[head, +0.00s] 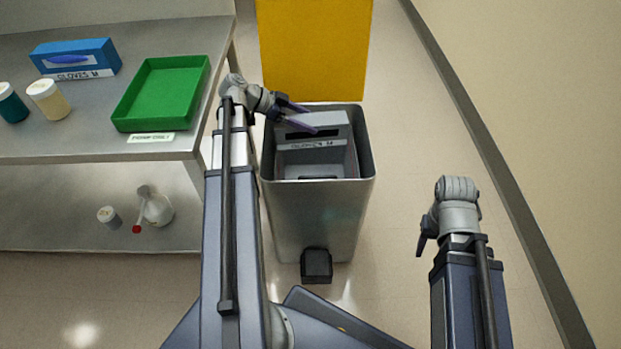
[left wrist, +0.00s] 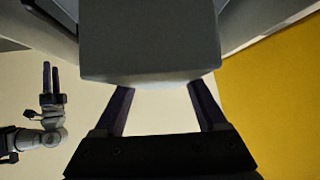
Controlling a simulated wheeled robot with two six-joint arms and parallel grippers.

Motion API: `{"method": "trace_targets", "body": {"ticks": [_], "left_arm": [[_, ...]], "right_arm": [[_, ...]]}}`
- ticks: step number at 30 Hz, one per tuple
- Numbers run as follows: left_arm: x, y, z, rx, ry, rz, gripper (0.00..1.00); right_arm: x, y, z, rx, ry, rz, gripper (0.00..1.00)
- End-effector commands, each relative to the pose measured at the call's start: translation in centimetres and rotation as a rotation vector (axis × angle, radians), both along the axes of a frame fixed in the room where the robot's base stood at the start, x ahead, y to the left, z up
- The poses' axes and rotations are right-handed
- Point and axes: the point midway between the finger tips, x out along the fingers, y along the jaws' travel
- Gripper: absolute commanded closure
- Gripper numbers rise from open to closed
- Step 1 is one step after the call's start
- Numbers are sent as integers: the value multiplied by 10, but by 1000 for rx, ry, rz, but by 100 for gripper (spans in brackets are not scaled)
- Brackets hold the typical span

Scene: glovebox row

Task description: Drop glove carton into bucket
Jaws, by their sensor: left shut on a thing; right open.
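The grey glove carton (head: 335,120) has a dark slot and a white "GLOVES M" label. In the head view it shows within the outline of the mouth of the grey metal bucket (head: 316,222). How far it is above or below the rim is hard to tell. My left gripper (head: 302,117) is shut on the carton. In the left wrist view the carton (left wrist: 150,40) fills the upper middle, beyond the fingers (left wrist: 162,100). My right gripper (head: 424,240) is open and empty, to the right of the bucket; it also shows in the left wrist view (left wrist: 50,70).
A yellow panel (head: 315,50) stands behind the bucket, and a black pedal (head: 316,265) is at its foot. On the bench (head: 60,145) at left are a green tray (head: 165,90), a blue glove carton (head: 95,52) and two jars. Clear floor lies right of the bucket.

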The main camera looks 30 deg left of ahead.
Motion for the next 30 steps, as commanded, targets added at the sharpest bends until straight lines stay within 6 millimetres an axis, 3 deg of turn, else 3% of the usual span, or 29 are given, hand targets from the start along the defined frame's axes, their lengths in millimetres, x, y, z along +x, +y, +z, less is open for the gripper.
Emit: {"method": "trace_targets", "body": {"ticks": [1,7,18,19,25,30], "left_arm": [[0,0,-12,0,0,0,80],[0,0,-33,0,0,0,80],[0,0,-37,0,0,0,80],[0,0,-37,0,0,0,25],[0,0,-37,0,0,0,2],[0,0,-37,0,0,0,0]], "right_arm": [[0,0,-12,1,0,1,50],[0,1,-34,4,0,6,50],[0,1,-37,6,0,8,50],[0,1,-37,6,0,8,50],[0,1,-37,6,1,8,50],[0,1,-37,6,1,8,50]]}}
